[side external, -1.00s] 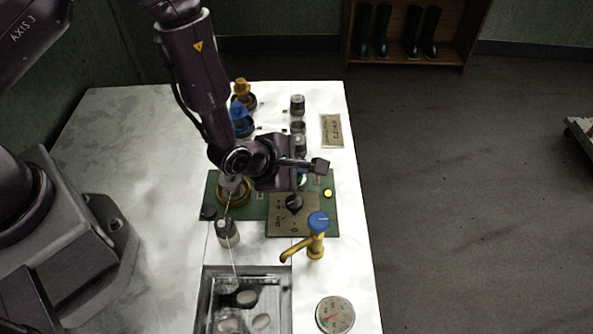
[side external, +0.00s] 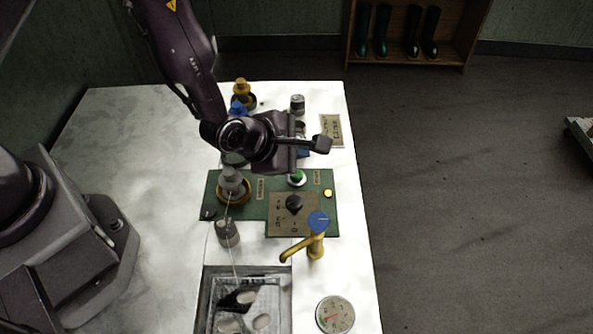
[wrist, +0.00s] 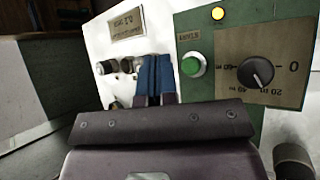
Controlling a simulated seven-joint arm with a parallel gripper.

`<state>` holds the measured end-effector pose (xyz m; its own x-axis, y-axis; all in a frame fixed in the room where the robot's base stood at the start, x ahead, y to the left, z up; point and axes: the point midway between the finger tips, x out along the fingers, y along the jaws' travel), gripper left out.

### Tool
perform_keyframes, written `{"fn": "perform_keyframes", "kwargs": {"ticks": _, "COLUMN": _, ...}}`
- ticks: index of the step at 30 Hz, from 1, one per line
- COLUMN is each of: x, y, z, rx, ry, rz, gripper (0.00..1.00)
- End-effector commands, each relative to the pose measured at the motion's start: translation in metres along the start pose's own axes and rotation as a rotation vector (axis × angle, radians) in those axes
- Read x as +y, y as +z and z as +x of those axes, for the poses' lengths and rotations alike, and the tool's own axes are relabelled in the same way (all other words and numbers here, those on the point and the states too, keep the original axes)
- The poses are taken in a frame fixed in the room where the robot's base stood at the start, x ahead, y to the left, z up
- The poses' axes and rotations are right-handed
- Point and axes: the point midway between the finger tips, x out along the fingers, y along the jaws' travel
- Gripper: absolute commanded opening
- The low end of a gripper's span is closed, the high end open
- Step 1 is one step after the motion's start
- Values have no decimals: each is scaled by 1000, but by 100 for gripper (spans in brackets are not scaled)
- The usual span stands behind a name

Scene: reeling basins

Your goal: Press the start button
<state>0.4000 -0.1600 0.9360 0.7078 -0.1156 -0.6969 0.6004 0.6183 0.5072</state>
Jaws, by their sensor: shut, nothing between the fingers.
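The green round button (side external: 297,178) in a pale ring sits on the green control panel (side external: 248,208), near the panel's far edge. In the wrist view the button (wrist: 191,66) shows in full, just right of the fingertips. My gripper (side external: 303,154) is just beyond the panel's far edge, above the table and apart from the button. In the wrist view its blue fingers (wrist: 155,66) are together with nothing between them. Their exact height above the table is hard to tell.
The panel also carries a black dial (side external: 294,203), a yellow lamp (side external: 328,193) and a brass-ringed fitting (side external: 233,190). A brass tap with a blue top (side external: 318,222) stands at its near edge. A basin (side external: 205,300) is nearer. Jars and a sign (side external: 332,131) stand beyond.

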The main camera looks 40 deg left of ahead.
Motion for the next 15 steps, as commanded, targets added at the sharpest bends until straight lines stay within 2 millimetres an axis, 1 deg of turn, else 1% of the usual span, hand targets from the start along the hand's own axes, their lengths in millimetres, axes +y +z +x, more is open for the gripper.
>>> {"fn": "perform_keyframes", "kwargs": {"ticks": 3, "x": 7, "y": 6, "z": -8, "rx": -2, "ry": 2, "rz": 0, "gripper": 0}}
{"fn": "perform_keyframes", "kwargs": {"ticks": 6, "x": 9, "y": 9, "z": -12, "rx": -1, "ry": 1, "rz": 0, "gripper": 0}}
{"fn": "perform_keyframes", "kwargs": {"ticks": 15, "x": 10, "y": 10, "z": -14, "rx": 0, "ry": 0, "rz": 1, "gripper": 0}}
